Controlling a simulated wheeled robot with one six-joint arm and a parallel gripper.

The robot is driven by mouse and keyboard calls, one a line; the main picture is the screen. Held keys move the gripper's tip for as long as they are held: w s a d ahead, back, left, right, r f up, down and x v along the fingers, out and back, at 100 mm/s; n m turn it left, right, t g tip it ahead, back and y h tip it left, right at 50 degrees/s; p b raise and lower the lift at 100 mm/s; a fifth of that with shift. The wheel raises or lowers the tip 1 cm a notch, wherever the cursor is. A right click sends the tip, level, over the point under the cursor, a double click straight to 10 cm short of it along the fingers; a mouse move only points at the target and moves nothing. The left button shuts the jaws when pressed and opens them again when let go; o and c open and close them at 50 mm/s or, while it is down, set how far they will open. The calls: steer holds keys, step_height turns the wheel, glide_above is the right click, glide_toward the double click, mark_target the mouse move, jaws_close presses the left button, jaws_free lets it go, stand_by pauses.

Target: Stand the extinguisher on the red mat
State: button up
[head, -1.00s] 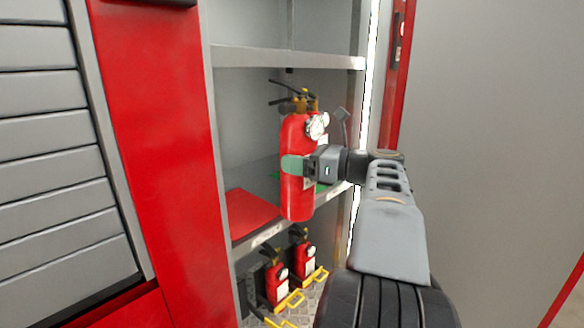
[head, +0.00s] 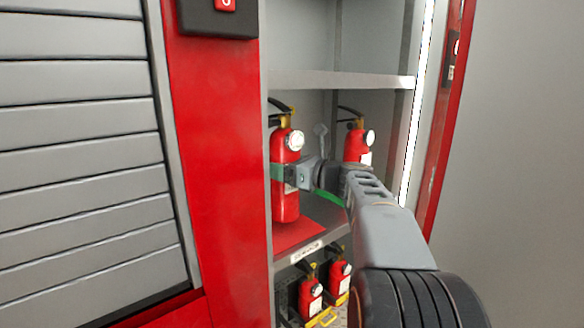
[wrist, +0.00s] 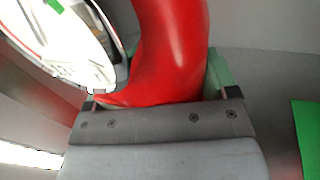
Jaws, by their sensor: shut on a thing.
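The held red extinguisher (head: 286,205), with a black handle, brass valve and round white gauge, stands upright in the left of the open locker. My gripper (head: 284,173), with green finger pads, is shut around its middle from the right. The red mat (head: 298,236) lies on the middle shelf, and the extinguisher's bottom appears over its rear part. Whether the bottom touches the mat I cannot tell. In the wrist view the red body (wrist: 172,45) fills the space between the green pads; its base is out of sight.
A second extinguisher (head: 356,147) stands behind my gripper, to the right, by a green mat (head: 328,196), which also shows in the wrist view (wrist: 309,135). Two smaller extinguishers sit on the lower level. An upper shelf (head: 340,79) lies above; the red post (head: 215,150) is close left.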

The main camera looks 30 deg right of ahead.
steer(key=shift+w+a+f, duration=0.15)
steer(key=shift+w+f, duration=0.05)
steer(key=shift+f, duration=0.55)
steer(key=shift+w+a+f, duration=0.15)
steer(key=shift+w+f, duration=0.05)
steer(key=shift+f, duration=0.65)
steer(key=o, duration=1.4)
steer(key=shift+f, duration=0.35)
steer(key=o, duration=0.4)
steer(key=shift+r, duration=0.1)
steer(key=shift+c, duration=0.2)
steer(key=b+v, duration=0.2)
steer(key=v, duration=1)
